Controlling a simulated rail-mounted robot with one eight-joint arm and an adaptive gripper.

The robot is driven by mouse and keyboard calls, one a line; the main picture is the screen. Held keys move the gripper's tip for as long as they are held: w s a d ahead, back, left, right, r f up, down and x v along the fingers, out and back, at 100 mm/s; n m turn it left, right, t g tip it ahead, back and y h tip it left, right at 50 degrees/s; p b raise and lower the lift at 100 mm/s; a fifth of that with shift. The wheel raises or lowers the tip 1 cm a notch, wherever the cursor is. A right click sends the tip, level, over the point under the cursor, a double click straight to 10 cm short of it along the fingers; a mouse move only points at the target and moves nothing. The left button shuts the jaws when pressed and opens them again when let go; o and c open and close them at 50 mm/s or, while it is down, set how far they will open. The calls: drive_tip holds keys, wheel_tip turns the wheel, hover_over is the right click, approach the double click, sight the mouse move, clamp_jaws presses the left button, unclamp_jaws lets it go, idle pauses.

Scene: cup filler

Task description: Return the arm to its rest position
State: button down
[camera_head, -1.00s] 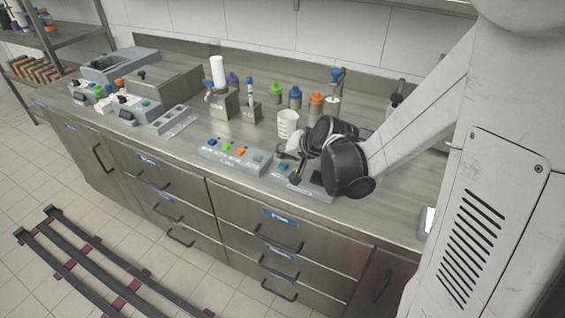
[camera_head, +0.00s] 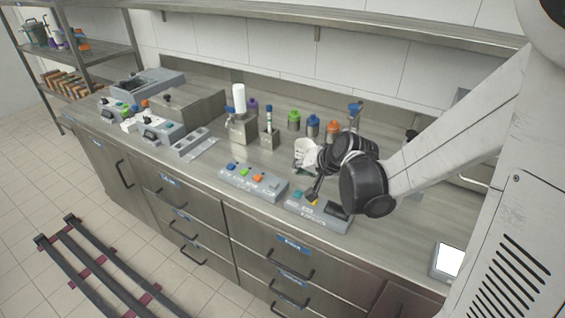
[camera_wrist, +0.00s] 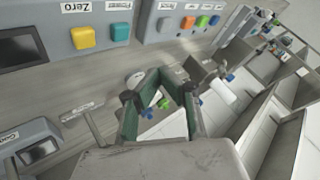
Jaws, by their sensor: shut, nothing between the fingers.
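My arm reaches in from the right in the head view and bends down over the counter (camera_head: 230,170). In the wrist view my gripper (camera_wrist: 160,73) shows dark green inner pads. The scale's yellow button (camera_wrist: 82,37) and teal button (camera_wrist: 120,33) lie at the upper left there, apart from the fingers.
A panel with coloured buttons (camera_head: 253,183) sits left of the scale. Colour-capped bottles (camera_head: 313,126) and a dispenser with a white cylinder (camera_head: 240,125) stand behind. A shelf (camera_head: 320,14) runs above. A small white-topped device (camera_head: 447,261) lies at the right front edge.

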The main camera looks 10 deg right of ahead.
drive_tip(key=s+r+n+h, duration=0.1)
drive_tip(key=s+r, duration=0.2)
drive_tip(key=s, duration=0.5)
drive_tip(key=s+r+n+g+h, duration=0.1)
drive_tip(key=s+r, duration=0.3)
drive_tip(key=s, duration=0.4)
drive_tip(key=s+r+n+h, duration=0.1)
drive_tip(key=s+r, duration=0.3)
drive_tip(key=s, duration=0.4)
drive_tip(key=shift+n, duration=0.9)
drive_tip(key=shift+a, duration=0.1)
